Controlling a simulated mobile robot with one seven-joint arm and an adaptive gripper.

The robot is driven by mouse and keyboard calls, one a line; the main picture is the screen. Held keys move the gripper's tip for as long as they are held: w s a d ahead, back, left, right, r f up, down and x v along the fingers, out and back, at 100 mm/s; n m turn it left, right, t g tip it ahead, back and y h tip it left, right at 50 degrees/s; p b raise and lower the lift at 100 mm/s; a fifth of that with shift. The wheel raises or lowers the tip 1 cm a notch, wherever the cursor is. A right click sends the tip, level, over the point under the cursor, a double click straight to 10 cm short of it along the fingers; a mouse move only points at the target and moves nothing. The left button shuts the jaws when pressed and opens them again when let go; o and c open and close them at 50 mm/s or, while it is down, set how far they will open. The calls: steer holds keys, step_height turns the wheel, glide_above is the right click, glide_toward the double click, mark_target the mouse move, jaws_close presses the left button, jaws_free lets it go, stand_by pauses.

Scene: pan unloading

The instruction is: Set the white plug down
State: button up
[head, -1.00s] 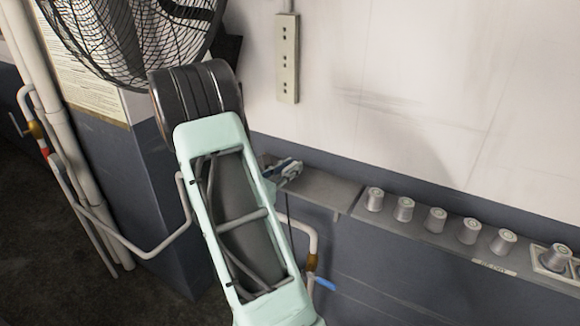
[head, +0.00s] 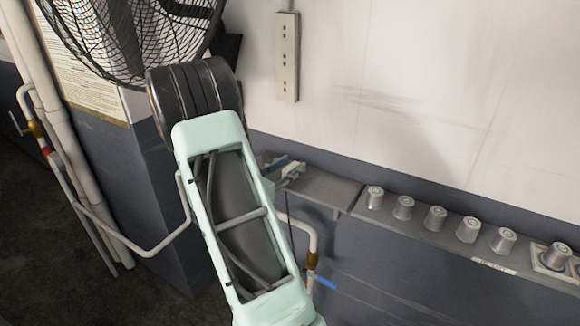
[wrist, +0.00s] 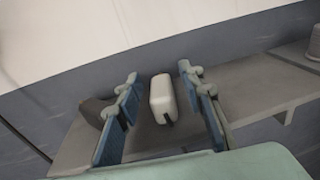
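The white plug (wrist: 161,95) stands on the grey shelf (wrist: 255,92) in the wrist view, with a dark slot at its near lower end. My gripper (wrist: 158,74) is open around it, one blue-padded finger on each side. A gap shows between the plug and each finger. In the head view my gripper (head: 287,170) is over the left part of the shelf (head: 330,190), beyond my pale green arm.
Several grey metal knobs or cups (head: 435,218) stand in a row on the ledge to the right. A socket strip (head: 287,57) hangs on the wall above. A black fan (head: 130,35) and pipes (head: 75,150) are at the left. A dark object (wrist: 93,111) lies left of my gripper.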

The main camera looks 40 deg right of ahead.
steer(key=s+a+b, duration=0.1)
steer(key=a, duration=1)
steer(key=shift+s+a+r+b, duration=0.25)
steer(key=shift+s+b, duration=0.05)
steer(key=shift+s, duration=0.05)
